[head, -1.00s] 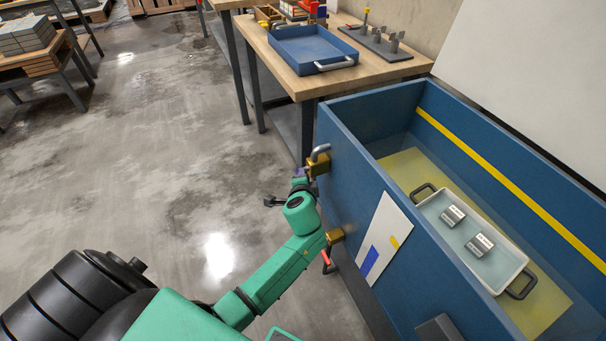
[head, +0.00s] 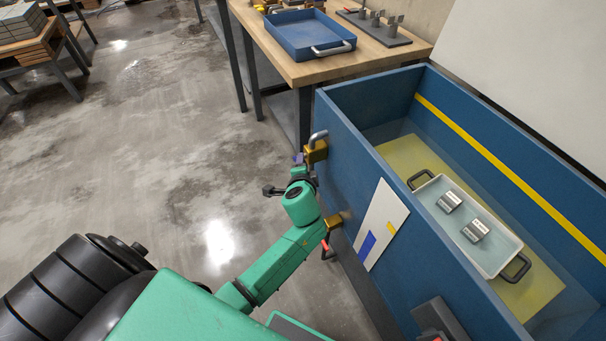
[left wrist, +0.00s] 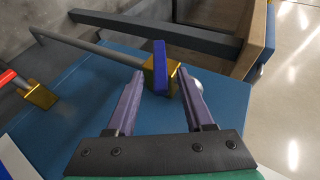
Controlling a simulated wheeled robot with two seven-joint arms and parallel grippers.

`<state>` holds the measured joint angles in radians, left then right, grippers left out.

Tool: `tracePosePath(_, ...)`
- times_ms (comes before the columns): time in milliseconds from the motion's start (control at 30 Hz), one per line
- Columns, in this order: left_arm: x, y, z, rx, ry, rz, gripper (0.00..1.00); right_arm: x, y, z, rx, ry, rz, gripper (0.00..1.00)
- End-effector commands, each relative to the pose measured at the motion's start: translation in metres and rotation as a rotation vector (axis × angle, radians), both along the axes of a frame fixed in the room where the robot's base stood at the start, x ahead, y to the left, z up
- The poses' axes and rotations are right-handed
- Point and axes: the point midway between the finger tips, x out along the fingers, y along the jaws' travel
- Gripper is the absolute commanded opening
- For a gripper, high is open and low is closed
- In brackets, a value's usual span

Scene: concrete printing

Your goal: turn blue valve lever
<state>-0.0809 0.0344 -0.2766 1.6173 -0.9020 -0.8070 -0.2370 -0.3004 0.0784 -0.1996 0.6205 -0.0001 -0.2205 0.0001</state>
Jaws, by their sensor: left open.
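The blue valve lever (left wrist: 160,68) stands upright in the left wrist view, on a brass valve (left wrist: 175,78). My left gripper (left wrist: 162,78) is open, its two purple fingers on either side of the lever, with gaps visible. Contact cannot be told. In the head view my green arm reaches the outer wall of the blue tank, and the upper brass valve (head: 316,152) shows just beyond the wrist. The blue lever is mostly hidden there by my gripper.
A second brass valve (head: 334,221) with a red lever (head: 326,249) sits lower on the same wall of the blue tank (head: 345,150). The tank holds a white tray (head: 489,266) with metal cylinders. A workbench (head: 290,70) stands behind; open floor lies left.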

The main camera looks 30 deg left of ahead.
Motion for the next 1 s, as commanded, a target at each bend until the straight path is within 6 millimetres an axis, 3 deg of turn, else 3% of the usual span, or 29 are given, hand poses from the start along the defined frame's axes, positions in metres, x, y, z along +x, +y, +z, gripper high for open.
tracePosePath(300,-0.065,-0.031,0.039,-0.005,0.003,-0.002,0.53,0.000,0.000,0.013,0.000,-0.001,0.000,0.72)
tracePosePath(500,-0.097,-0.046,0.057,-0.003,0.001,-0.003,0.53,0.001,0.000,0.015,0.000,-0.001,0.000,0.72)
tracePosePath(1000,-0.103,-0.049,0.061,-0.001,0.000,-0.003,0.53,0.000,-0.001,0.015,-0.001,0.000,0.001,0.72)
